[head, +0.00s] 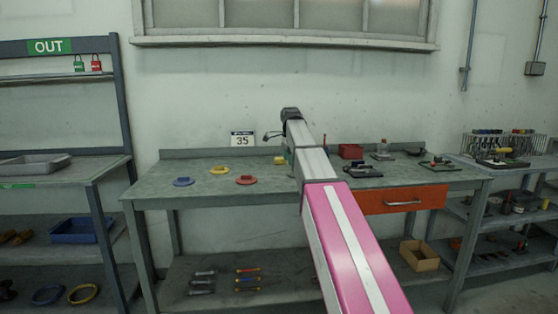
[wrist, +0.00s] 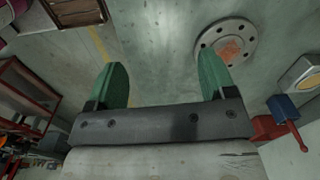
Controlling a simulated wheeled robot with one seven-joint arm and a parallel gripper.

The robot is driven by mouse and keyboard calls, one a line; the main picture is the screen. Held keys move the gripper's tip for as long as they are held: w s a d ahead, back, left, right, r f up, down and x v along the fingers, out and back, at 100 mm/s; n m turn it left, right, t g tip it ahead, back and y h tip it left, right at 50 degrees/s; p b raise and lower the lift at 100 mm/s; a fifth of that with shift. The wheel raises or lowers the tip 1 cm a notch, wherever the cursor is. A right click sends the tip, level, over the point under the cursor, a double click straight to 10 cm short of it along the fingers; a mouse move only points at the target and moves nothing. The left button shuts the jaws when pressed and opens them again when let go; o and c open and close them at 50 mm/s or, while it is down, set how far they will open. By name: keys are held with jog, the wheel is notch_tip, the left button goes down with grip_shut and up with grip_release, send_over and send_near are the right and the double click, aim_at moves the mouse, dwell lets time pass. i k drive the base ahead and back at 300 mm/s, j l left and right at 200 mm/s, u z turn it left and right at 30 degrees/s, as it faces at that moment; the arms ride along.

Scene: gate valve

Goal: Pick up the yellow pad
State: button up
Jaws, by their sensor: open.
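A round yellow disc-shaped pad (head: 219,170) lies flat on the left part of the workbench, between a blue disc (head: 183,181) and a red disc (head: 246,180). A small yellow block (head: 280,160) sits further right, beside my arm; I cannot tell which of the two yellow things is the pad. My gripper's two green fingers (wrist: 165,85) are spread wide in the wrist view, with nothing between them. In the head view my arm mostly hides the gripper. I cannot make out either yellow thing in the wrist view.
The grey workbench (head: 155,190) has a sign reading 35 (head: 242,139) at its back. A red box (head: 351,151) and small tools stand right of my arm. The wrist view shows a grey flange (wrist: 237,24) and a blue-and-red tool (wrist: 283,107). Shelves flank the bench.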

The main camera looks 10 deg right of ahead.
aim_at(278, 160)
jog(key=i, duration=0.95)
